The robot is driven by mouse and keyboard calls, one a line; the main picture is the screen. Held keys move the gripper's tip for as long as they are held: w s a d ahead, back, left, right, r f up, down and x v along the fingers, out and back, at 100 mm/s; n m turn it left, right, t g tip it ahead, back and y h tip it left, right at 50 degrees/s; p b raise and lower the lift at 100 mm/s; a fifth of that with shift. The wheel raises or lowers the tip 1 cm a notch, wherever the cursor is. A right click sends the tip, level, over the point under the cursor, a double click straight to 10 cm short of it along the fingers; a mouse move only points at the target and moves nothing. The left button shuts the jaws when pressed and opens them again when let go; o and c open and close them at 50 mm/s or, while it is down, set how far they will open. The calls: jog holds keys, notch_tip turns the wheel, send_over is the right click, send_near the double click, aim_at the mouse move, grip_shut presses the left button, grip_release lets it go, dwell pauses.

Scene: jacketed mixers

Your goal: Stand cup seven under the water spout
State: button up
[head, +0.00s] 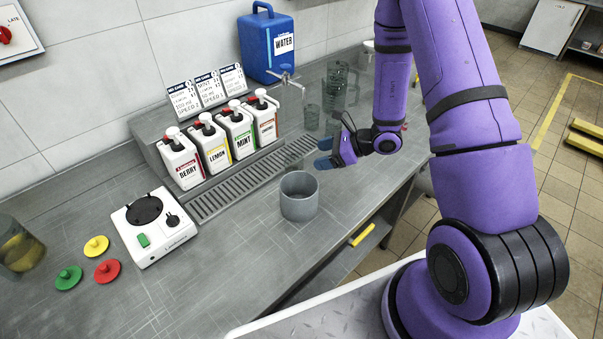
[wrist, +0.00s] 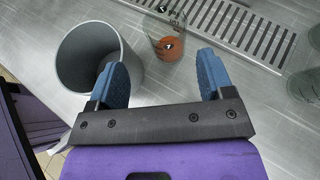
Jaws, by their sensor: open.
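My gripper (head: 322,154) is open and empty over the counter, to the right of the drip grate. In the wrist view, my blue fingers (wrist: 160,70) are spread apart. A small clear cup (wrist: 167,42) with orange-red at its bottom and dark marks stands beyond the gap between them; I cannot read a number on it. The water spout (head: 287,76) is a tap on the blue water container (head: 267,45) at the back. Another clear cup (head: 312,117) stands on the counter near the spout. I cannot tell which cup is seven.
A grey open pot (head: 299,197) stands close to my gripper; in the wrist view it (wrist: 78,70) is behind the left finger. Glass mugs (head: 340,85) stand at the back right. Several pump bottles (head: 215,148) line the drip grate (head: 240,183).

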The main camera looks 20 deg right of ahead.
aim_at(303, 163)
jog(key=shift+m, duration=0.3)
jog(key=shift+d+f+x, duration=0.15)
jog(key=shift+f+x, duration=0.1)
jog(key=shift+x, duration=1.5)
jog(key=shift+d+f+x, duration=0.2)
jog(key=shift+x, duration=1.6)
jog(key=shift+d+f+x, duration=0.15)
jog(key=shift+f+x, duration=0.1)
jog(key=shift+x, duration=1.5)
jog(key=shift+w, duration=0.1)
jog(key=c, duration=0.8)
jog(key=shift+o, duration=0.2)
jog(key=shift+r, duration=0.1)
